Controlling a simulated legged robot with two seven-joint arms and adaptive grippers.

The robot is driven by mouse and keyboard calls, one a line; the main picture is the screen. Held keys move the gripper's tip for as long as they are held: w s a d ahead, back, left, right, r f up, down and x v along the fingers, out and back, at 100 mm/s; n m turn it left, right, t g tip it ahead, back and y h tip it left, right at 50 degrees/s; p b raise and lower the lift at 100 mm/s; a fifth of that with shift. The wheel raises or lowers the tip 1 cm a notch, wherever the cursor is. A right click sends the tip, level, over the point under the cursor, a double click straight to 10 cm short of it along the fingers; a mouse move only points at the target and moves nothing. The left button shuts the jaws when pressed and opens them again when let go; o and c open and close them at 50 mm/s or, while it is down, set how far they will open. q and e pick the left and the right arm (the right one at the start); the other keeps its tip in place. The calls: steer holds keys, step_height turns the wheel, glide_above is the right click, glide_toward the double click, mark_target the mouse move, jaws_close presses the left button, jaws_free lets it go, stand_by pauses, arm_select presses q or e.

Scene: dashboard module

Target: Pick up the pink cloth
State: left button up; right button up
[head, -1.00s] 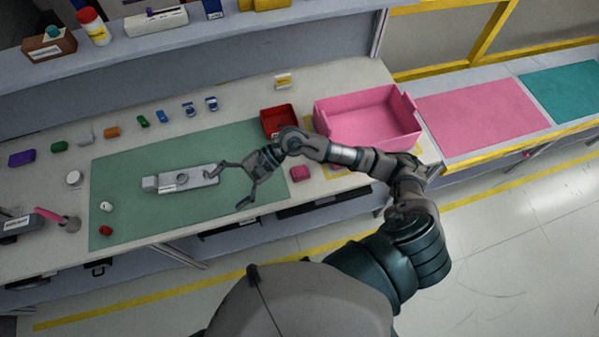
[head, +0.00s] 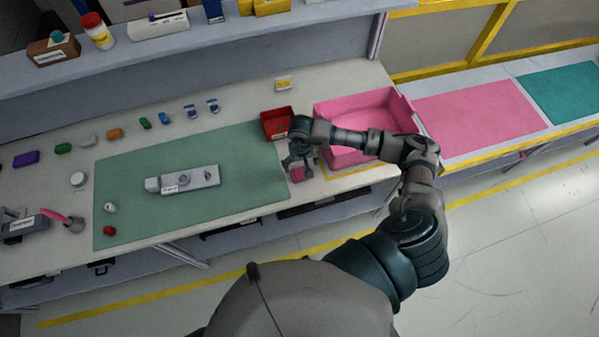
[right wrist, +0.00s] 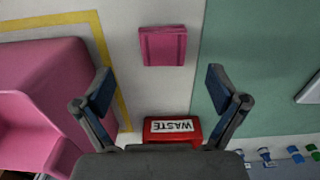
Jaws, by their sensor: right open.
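The pink cloth (right wrist: 163,46) is a small folded square lying flat on the pale bench top, between the green mat and the yellow tape line. In the head view the cloth (head: 298,174) is partly hidden by my right gripper (head: 302,167), which hangs over it pointing down. In the right wrist view my right gripper (right wrist: 160,92) is open and empty, its two fingers wide apart. The cloth shows beyond the fingertips, roughly centred between them and not touched. My left gripper is not in view.
A red waste bin (head: 277,123) stands just behind the cloth. A large pink bin (head: 340,153) is to its right. The green mat (head: 130,210) to the left carries a grey module (head: 205,177). Several small items line the back of the bench.

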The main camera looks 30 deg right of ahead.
mark_target(300, 172)
steer(key=shift+f, duration=0.75)
step_height(300, 172, down, 4)
steer(key=shift+w+a+f+p, duration=0.15)
steer(key=shift+f+p, duration=0.1)
steer(key=shift+p, duration=0.7)
steer(key=shift+f, duration=0.35)
steer(key=c, duration=1.2)
